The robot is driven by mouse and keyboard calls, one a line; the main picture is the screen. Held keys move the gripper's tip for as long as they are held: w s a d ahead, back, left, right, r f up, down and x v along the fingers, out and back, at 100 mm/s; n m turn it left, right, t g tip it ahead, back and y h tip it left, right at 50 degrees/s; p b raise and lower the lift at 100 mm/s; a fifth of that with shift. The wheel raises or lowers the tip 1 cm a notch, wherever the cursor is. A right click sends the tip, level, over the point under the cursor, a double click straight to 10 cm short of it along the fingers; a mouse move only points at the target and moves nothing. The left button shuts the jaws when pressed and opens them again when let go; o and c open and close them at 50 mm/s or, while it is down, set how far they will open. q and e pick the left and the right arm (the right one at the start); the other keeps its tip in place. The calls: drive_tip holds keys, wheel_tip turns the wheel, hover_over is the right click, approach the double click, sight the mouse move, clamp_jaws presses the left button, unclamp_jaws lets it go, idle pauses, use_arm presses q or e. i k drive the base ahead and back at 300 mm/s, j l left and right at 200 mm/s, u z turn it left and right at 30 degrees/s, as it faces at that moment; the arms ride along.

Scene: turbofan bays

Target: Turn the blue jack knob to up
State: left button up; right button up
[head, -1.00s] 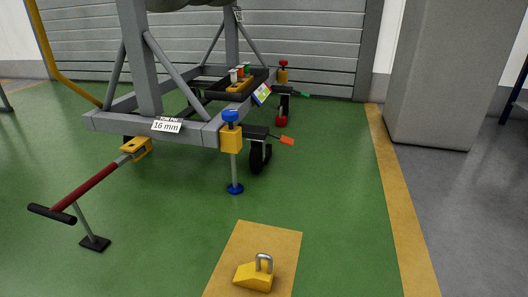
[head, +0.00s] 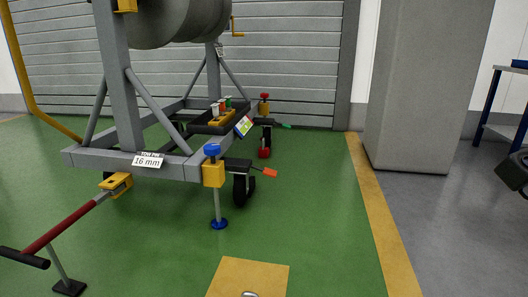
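The blue jack knob (head: 212,150) sits on top of a yellow jack block (head: 214,173) at the near right corner of the grey engine stand (head: 110,160). A thin grey jack leg runs down from the block to a round blue foot (head: 219,224), which appears to be at the green floor. My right gripper (head: 515,172) shows only in part at the right edge, dark and far from the knob; its fingers cannot be made out. My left gripper is not in view.
A black caster (head: 242,188) with an orange pedal (head: 270,173) stands right of the jack. A red tow bar (head: 62,226) reaches out at left. A yellow floor patch (head: 250,275) lies in front. A grey pillar (head: 425,90) stands right; green floor between is clear.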

sight(212, 150)
drive_tip(key=i+l, duration=0.15)
drive_tip(key=i, duration=0.15)
drive_tip(key=i+l, duration=0.15)
drive_tip(key=i, duration=0.15)
drive_tip(key=i+l+u, duration=0.1)
drive_tip(key=u, duration=0.4)
drive_tip(key=i+l+u, duration=0.2)
drive_tip(key=u, duration=0.25)
drive_tip(key=i+l+u, duration=0.1)
drive_tip(key=u, duration=0.4)
drive_tip(key=l+u, duration=0.1)
drive_tip(key=u, duration=0.4)
